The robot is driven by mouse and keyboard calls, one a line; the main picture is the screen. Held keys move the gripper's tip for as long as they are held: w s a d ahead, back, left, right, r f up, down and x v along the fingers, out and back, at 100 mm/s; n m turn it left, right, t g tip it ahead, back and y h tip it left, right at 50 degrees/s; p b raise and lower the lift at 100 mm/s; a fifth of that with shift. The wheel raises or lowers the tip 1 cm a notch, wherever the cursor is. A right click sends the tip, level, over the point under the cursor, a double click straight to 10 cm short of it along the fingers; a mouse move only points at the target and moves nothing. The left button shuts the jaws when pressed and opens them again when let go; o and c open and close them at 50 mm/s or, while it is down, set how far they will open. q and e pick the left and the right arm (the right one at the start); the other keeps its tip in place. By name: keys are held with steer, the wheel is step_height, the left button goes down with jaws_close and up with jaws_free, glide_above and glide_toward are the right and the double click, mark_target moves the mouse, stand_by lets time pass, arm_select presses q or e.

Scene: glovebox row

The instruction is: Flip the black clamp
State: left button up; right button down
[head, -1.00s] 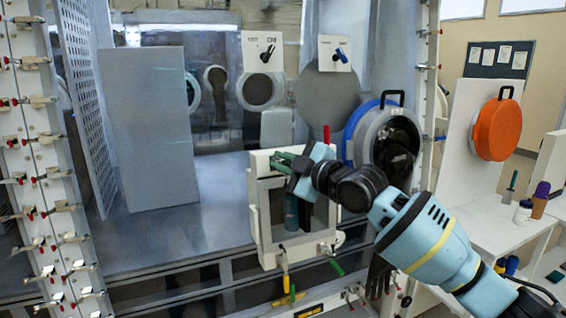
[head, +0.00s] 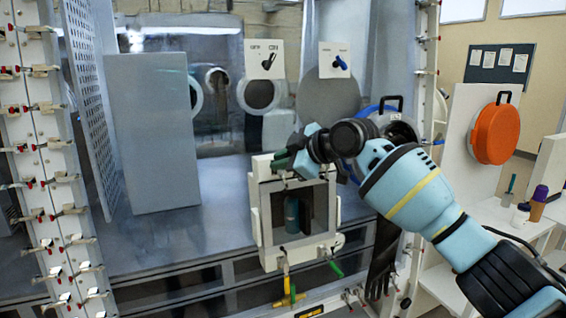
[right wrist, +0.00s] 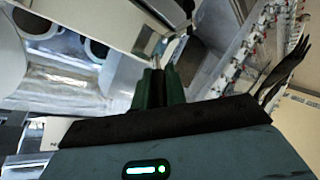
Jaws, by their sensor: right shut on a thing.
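My right gripper (head: 280,163) is at the top left of the white box frame's (head: 256,215) front opening, its dark fingers tilted down to the left. In the right wrist view the green fingers (right wrist: 160,75) are close together, shut on a small dark piece (right wrist: 158,62). I take this for the black clamp, but the fingers and wrist hide most of it, so its tilt cannot be told. My left gripper is not in view.
A tall grey panel (head: 150,130) stands left of the box frame on the metal floor. A black handle (head: 267,62) and a blue handle (head: 341,62) sit on white plates on the back wall. A round port (head: 398,130) is behind my right arm.

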steer(key=shift+w+g, duration=0.2)
steer(key=shift+g, duration=0.3)
steer(key=shift+r, duration=0.1)
steer(key=c, duration=1.4)
jaws_free()
steer(key=shift+c, duration=0.2)
steer(key=shift+s+d+r, duration=0.15)
steer(key=shift+r, duration=0.05)
steer(key=v, duration=0.7)
